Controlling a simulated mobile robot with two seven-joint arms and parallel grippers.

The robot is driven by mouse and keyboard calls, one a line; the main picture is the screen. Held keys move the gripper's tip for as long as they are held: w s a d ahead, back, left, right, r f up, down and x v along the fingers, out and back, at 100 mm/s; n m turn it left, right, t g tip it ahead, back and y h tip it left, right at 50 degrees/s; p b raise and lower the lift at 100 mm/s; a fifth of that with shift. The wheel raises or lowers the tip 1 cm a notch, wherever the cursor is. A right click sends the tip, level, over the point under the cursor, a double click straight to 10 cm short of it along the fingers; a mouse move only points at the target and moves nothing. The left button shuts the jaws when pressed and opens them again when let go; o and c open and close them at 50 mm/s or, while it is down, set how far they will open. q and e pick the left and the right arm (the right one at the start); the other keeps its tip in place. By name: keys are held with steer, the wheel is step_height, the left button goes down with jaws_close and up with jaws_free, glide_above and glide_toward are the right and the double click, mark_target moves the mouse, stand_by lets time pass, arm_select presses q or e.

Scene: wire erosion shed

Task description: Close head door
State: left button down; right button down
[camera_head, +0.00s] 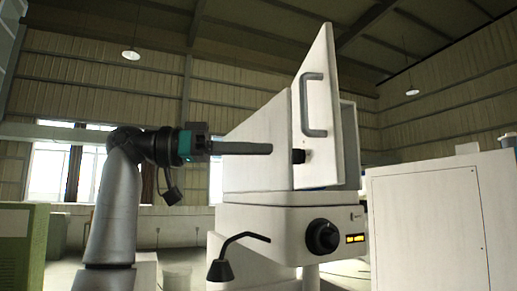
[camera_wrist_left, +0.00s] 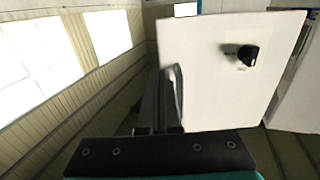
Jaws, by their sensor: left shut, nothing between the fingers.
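The head door (camera_head: 322,75) is a tall white panel on the front of the white machine head (camera_head: 258,150). It stands swung out at an angle, with a gap behind its right edge. It carries a long grey bar handle (camera_head: 313,106). My left gripper (camera_head: 271,149) is shut and empty, and points right towards the door's left edge, left of and below the handle. From this view I cannot tell whether its tips touch anything. In the left wrist view the dark fingers (camera_wrist_left: 155,108) lie beside a white panel (camera_wrist_left: 215,85) with a black knob (camera_wrist_left: 249,55). My right gripper is out of view.
A black bent arm (camera_head: 238,243) sticks out in front. A white cabinet (camera_head: 430,225) stands at the right, and a green cabinet (camera_head: 22,245) at the far left.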

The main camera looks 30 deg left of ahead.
mark_target(334, 151)
arm_select(q)
steer(key=p+x, duration=0.1)
steer(key=x, duration=1)
steer(key=shift+p, duration=0.35)
